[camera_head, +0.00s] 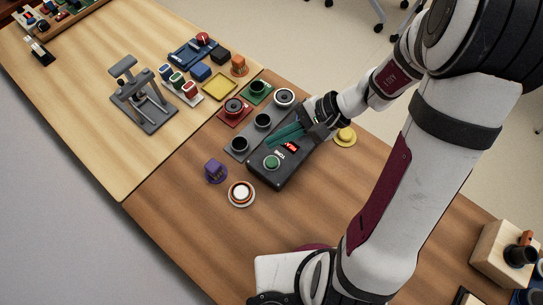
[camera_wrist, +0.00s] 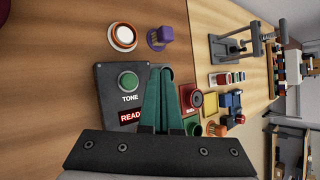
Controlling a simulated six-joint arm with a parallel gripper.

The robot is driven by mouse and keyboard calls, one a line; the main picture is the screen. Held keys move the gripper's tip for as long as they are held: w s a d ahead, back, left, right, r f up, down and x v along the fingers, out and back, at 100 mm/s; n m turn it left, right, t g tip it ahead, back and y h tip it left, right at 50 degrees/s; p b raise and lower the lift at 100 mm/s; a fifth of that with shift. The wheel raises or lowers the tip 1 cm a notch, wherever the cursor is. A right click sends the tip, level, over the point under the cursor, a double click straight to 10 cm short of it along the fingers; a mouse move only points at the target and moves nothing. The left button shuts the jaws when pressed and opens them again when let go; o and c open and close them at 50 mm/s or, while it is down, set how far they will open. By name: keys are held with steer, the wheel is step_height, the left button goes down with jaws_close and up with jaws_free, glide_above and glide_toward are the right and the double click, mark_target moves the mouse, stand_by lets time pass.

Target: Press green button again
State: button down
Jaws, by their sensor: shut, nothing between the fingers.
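The green button (camera_head: 271,162) sits on top of a dark box (camera_head: 290,172), beside the label TONE. It also shows in the wrist view (camera_wrist: 128,81), uncovered. The box has a lit red display (camera_wrist: 130,117) whose visible letters begin READ; the fingers and gripper body hide part of the box. My gripper (camera_head: 268,141) has teal fingers, shut with nothing between them. In the wrist view the fingertips (camera_wrist: 161,72) lie to the right of the button, apart from it. Their height above the box is hard to tell.
A grey plate with black round parts (camera_head: 240,144) lies beside the box. A purple piece (camera_head: 215,171) and a white-topped round button (camera_head: 241,193) stand nearby. Bare wood lies in front of the box.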

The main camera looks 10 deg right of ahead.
mark_target(277, 161)
step_height(277, 161, down, 6)
steer(key=shift+f, duration=0.25)
stand_by(2.0)
steer(key=shift+f, duration=0.4)
steer(key=shift+f, duration=0.5)
stand_by(0.6)
steer(key=shift+r, duration=0.95)
steer(key=shift+r, duration=2.5)
